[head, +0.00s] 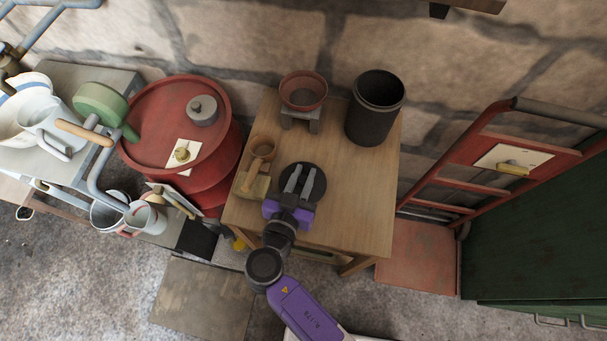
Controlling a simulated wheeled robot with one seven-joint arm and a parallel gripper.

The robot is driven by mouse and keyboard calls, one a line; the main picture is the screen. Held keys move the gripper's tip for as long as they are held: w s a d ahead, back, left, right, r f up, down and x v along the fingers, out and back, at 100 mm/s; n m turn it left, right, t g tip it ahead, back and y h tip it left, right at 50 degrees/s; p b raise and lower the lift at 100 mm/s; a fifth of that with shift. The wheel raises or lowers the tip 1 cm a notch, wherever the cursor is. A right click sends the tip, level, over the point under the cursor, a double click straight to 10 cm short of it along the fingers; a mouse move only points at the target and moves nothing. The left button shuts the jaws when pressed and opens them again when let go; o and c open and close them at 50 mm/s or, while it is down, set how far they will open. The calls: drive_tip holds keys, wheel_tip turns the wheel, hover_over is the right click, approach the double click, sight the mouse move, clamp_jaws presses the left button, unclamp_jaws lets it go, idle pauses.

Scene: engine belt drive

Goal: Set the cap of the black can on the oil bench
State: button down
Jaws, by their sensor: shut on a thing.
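The black can (374,112) stands upright and open at the back right of the wooden bench (350,190), which I take to be the oil bench. Its round, dark cap (319,184) is over the middle of the bench, in front of and to the left of the can. My gripper (300,175) reaches in from the front and is shut on the cap, its two grey fingers lying across it. Whether the cap touches the bench top or hangs just above it, I cannot tell. The fingers hide part of the cap.
A reddish bowl on a small stand (303,92) is at the back of the bench. A small brown cup (263,148) and a tan scoop-like item (251,182) are at its left edge. A red drum (150,130) stands left. The bench's right front is clear.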

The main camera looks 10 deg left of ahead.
drive_tip(key=shift+f, duration=0.25)
drive_tip(key=c, duration=1.3)
unclamp_jaws()
drive_tip(key=shift+o, duration=0.2)
drive_tip(key=shift+r, duration=0.15)
drive_tip(key=shift+r, duration=0.15)
drive_tip(key=b+v, duration=0.1)
drive_tip(key=v, duration=1.1)
drive_tip(key=shift+b, duration=0.3)
